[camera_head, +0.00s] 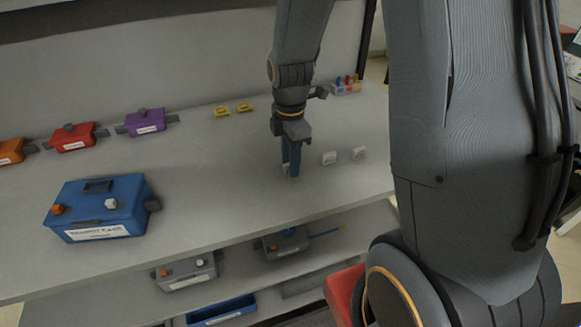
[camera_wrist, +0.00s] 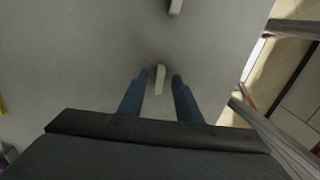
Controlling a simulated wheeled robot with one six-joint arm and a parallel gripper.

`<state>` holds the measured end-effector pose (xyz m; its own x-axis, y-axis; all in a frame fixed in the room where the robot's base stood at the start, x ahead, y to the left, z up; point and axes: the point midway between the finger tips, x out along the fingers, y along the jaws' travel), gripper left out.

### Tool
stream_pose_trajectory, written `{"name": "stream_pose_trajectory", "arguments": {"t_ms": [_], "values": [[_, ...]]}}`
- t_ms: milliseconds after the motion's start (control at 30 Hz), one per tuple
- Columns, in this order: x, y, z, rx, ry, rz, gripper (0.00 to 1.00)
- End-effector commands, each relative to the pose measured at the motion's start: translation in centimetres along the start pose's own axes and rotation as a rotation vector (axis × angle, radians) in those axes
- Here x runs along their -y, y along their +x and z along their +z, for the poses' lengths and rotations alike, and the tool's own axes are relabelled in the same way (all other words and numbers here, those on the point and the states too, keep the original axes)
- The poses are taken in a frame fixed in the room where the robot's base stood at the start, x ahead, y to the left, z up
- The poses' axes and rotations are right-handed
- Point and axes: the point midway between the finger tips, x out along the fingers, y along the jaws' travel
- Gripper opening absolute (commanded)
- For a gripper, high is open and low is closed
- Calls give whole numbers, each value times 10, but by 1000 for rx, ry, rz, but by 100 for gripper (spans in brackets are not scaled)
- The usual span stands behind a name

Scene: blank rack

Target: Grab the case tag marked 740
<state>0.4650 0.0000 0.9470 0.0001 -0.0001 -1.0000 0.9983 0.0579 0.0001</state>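My gripper (camera_head: 291,170) points down over the grey table top, right of centre. In the wrist view my gripper (camera_wrist: 159,78) has its two blue fingers apart, with a small white tag (camera_wrist: 159,80) between the tips; no contact shows. Another white tag (camera_wrist: 175,6) lies farther up that view. In the head view two white tags, one nearer (camera_head: 328,157) and one farther right (camera_head: 359,153), stand right of my gripper. A white bit also shows beside the fingers there. I cannot read 740 on any tag.
A blue case (camera_head: 98,209) stands at the left front, with purple (camera_head: 146,122), red (camera_head: 73,137) and orange cases behind. Two yellow tags (camera_head: 233,109) and a small rack (camera_head: 345,86) are at the back. Grey cases (camera_head: 186,272) sit on the shelf below. The table's middle is clear.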

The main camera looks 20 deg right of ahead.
Motion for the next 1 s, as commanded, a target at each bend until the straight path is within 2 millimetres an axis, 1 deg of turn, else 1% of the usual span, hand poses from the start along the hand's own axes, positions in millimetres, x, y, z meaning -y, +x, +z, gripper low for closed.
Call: {"name": "stream_pose_trajectory", "arguments": {"t_ms": [67, 100, 233, 667, 767, 867, 1000], "values": [[0, 0, 0, 0, 0, 0, 30], [0, 0, 0, 0, 0, 0, 23], [0, 0, 0, 0, 0, 0, 1], [0, -3, 0, 0, 0, 1, 0], [-1, -9, 0, 0, 0, 2, 0], [-2, -20, 0, 0, 0, 4, 0], [-2, -42, 0, 0, 0, 6, 0]]}}
